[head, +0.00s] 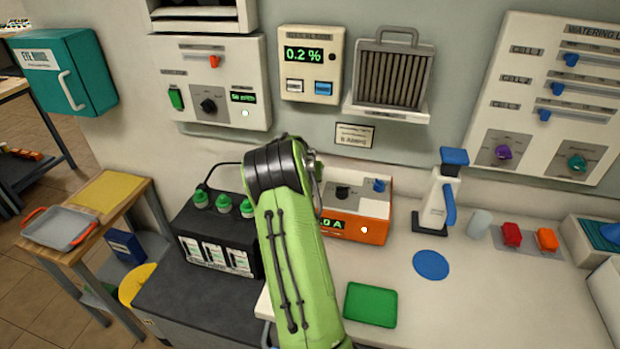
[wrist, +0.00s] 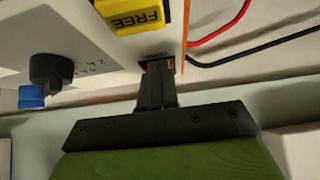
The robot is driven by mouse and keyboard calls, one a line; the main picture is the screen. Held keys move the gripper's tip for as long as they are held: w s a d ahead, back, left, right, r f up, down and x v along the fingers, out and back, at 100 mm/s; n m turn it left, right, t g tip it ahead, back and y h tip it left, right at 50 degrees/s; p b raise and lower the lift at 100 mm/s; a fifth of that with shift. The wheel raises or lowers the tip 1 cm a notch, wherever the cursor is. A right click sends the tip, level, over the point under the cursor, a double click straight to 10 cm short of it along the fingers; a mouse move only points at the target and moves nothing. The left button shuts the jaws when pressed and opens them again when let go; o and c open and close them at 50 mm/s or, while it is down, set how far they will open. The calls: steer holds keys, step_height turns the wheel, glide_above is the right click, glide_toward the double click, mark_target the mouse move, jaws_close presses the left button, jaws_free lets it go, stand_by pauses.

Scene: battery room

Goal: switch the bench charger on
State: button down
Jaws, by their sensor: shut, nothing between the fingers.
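The bench charger (head: 372,228) is a white and orange box on the bench, with a green digit display (head: 330,224), a black knob (head: 342,192) and a small blue knob (head: 379,185). My green arm hides its left part in the head view. In the wrist view, the charger's pale top (wrist: 110,50) shows the black knob (wrist: 50,70), the blue knob (wrist: 31,97) and a yellow tag reading FREE (wrist: 137,14). My gripper (wrist: 156,72) is shut and empty, its tips at a small red switch (wrist: 168,62) near the charger's orange edge. Its fingers partly cover that switch; contact and switch position cannot be told.
A black battery (head: 215,235) with green caps stands left of the charger. A white and blue bottle-like tool (head: 436,205) stands to the right. A green mat (head: 370,305) and a blue disc (head: 431,264) lie in front. Red and black cables (wrist: 225,58) run beside the charger.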

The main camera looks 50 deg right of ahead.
steer(key=shift+w+d+r, duration=0.1)
steer(key=shift+r, duration=0.25)
steer(key=shift+r+p, duration=0.45)
steer(key=shift+r, duration=0.1)
steer(key=shift+r, duration=0.25)
steer(key=r, duration=0.1)
steer(key=r+p, duration=0.2)
steer(key=shift+a+r, duration=0.25)
steer(key=shift+r, duration=0.05)
steer(key=s+a+r, duration=0.3)
steer(key=a+r, duration=0.3)
steer(key=a, duration=0.1)
steer(key=shift+s+b, duration=0.2)
steer(key=shift+b, duration=0.2)
steer(key=shift+a, duration=0.2)
